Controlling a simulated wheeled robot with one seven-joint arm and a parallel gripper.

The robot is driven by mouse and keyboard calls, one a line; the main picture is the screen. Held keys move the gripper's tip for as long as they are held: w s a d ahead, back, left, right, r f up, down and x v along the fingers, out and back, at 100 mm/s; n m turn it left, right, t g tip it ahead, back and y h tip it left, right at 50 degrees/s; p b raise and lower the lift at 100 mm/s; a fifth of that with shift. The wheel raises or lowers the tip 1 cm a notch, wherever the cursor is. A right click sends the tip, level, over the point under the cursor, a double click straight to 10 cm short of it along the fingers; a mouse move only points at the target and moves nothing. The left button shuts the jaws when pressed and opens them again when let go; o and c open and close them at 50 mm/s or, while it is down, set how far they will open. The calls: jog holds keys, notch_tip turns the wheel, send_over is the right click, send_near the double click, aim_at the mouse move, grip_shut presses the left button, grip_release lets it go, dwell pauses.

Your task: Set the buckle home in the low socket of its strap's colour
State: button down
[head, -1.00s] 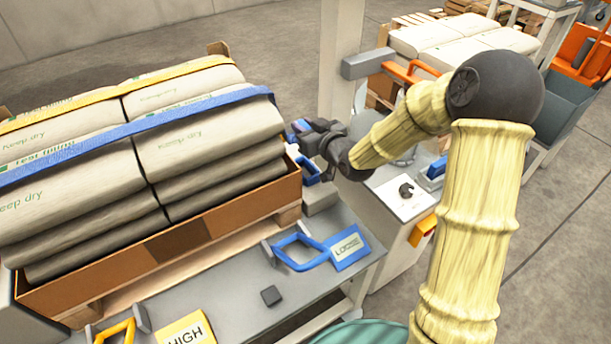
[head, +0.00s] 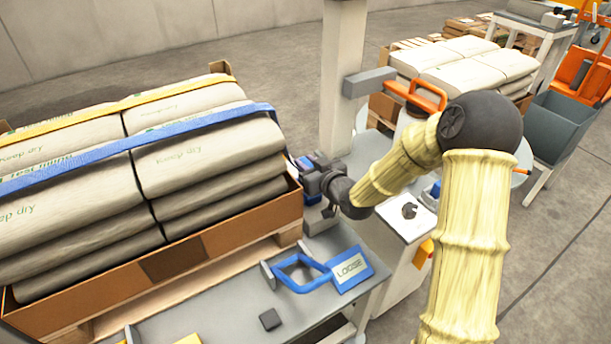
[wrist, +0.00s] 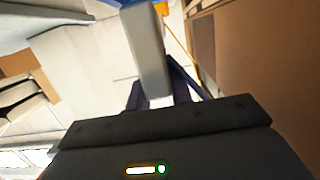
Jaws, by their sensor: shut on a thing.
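My gripper (head: 314,183) is at the right end of the strapped bag stack, close to the tan box corner, and is shut on the buckle. Blue parts show around the fingers, but the buckle is mostly hidden and its outline is unclear. A blue strap (head: 130,148) runs across the bags, with a yellow strap (head: 120,104) behind it. In the wrist view a pale grey block (wrist: 148,50) stands ahead, with dark blue parts (wrist: 180,80) beside it. I cannot tell whether the buckle touches a socket; no low socket is clearly visible.
On the grey bench (head: 225,318) lie a blue frame (head: 300,283) with a LOOSE tag (head: 350,268) and a small dark block (head: 270,319). The tan box (head: 235,240) borders the gripper on the left. A pale post (head: 341,85) stands behind it.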

jog(key=shift+a+f+b, duration=0.1)
jog(key=shift+f+b, duration=0.65)
jog(key=shift+f, duration=1.05)
jog(key=shift+f, duration=0.2)
jog(key=c, duration=1.3)
grip_release()
jog(key=shift+o, duration=0.2)
jog(key=shift+r, duration=0.1)
jog(key=shift+r, duration=0.2)
jog(key=p+v, duration=0.2)
jog(key=v, duration=1)
jog(key=shift+p, duration=0.35)
